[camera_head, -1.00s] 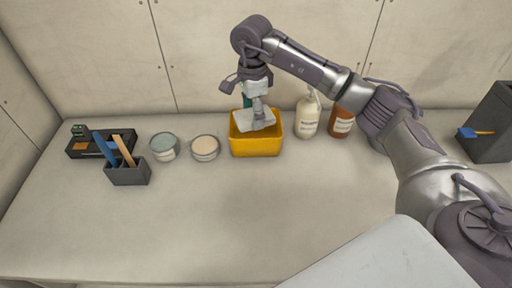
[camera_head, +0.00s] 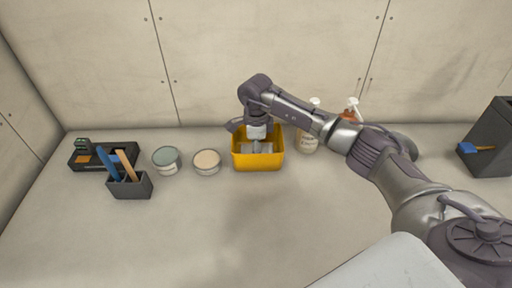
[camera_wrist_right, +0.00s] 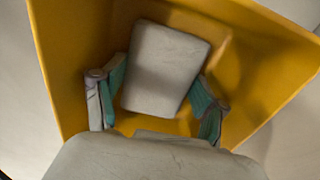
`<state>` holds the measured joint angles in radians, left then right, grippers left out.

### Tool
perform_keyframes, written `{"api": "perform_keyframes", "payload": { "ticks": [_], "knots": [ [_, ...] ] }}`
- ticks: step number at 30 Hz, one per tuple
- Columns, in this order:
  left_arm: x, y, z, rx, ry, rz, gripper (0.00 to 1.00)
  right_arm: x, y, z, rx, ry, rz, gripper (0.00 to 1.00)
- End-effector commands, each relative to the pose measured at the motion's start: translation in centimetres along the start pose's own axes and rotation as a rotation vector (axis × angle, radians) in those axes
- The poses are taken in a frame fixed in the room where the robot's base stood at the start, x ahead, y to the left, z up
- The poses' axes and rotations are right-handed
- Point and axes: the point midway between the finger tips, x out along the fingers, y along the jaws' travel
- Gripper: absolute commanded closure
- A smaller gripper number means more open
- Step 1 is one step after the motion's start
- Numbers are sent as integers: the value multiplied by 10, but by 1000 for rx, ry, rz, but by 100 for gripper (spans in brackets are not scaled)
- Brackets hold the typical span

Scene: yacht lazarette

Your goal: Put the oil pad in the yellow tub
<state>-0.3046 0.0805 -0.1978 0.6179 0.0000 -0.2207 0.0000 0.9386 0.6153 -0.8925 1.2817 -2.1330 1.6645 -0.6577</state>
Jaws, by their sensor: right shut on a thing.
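The yellow tub (camera_head: 257,163) stands upright on the counter near the back wall, and its walls fill much of the right wrist view (camera_wrist_right: 65,50). My right gripper (camera_head: 257,146) points down into the tub. In the right wrist view its two teal finger pads (camera_wrist_right: 158,88) sit either side of the pale grey oil pad (camera_wrist_right: 167,62), shut on it. The pad is within the tub's walls; whether it touches the floor of the tub I cannot tell. In the head view the pad is partly hidden by the gripper. My left gripper is not in view.
Two round tins (camera_head: 166,160) (camera_head: 206,162) stand left of the tub, with a dark holder of tools (camera_head: 131,188) and a black tray (camera_head: 88,155) further left. Bottles (camera_head: 307,142) stand close right, partly behind my arm. A dark bin (camera_head: 490,150) is far right. The front counter is clear.

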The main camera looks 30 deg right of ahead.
Motion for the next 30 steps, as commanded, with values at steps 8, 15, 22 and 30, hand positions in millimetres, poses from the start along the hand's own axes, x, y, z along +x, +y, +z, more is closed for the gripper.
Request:
{"api": "perform_keyframes", "payload": {
  "ticks": [8, 15, 22, 30],
  "knots": [
    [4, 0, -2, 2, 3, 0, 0, 3, 0, 0, -1, 0, -1, 61],
    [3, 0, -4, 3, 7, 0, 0, 2, 0, 0, 0, -1, -1, 18],
    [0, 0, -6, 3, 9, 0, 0, -1, 0, 0, 0, -1, -1, 18],
    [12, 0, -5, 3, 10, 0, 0, -40, -2, 0, -1, -2, -7, 18]
  ]
}}
